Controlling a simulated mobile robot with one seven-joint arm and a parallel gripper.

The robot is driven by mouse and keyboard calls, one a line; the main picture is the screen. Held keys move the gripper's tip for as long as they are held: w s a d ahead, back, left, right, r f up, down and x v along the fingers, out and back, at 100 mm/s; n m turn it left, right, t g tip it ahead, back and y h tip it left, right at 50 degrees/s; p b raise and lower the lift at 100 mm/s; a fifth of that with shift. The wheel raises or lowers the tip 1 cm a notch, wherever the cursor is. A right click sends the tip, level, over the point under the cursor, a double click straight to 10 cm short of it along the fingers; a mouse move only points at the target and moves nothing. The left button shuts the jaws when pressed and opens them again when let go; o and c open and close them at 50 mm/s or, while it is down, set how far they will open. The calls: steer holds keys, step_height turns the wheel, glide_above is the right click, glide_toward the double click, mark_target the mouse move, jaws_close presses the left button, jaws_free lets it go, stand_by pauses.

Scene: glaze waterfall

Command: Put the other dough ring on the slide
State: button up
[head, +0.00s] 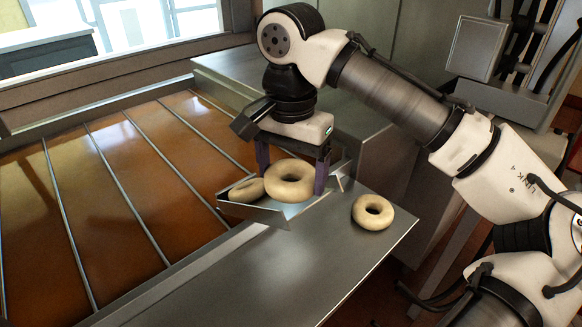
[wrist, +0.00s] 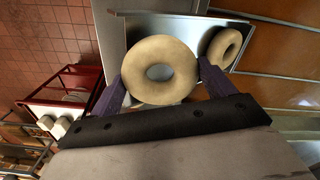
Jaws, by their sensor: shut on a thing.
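My gripper (head: 292,177) points down with its purple fingers on either side of a pale dough ring (head: 290,194), shut on it. The held ring is at the small metal slide (head: 268,216), over its right part; I cannot tell whether it touches the slide. A second dough ring (head: 246,190) lies tilted at the slide's left end, partly behind the held one. A third dough ring (head: 373,221) lies flat on the metal counter, right of the slide. In the wrist view the held ring (wrist: 133,70) is between the fingers, and the ring on the slide (wrist: 213,47) is right of it.
A wide trough of brown liquid (head: 130,165) with metal divider bars lies left of the slide. The metal counter (head: 270,270) is clear in front of the slide. A metal cabinet (head: 350,150) stands behind. A red-framed rack (wrist: 62,92) shows in the wrist view.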

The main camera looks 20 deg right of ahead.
steer(key=o, duration=0.9)
steer(key=shift+r, duration=0.1)
step_height(320, 180, up, 14)
steer(key=p, duration=0.6)
stand_by(1.0)
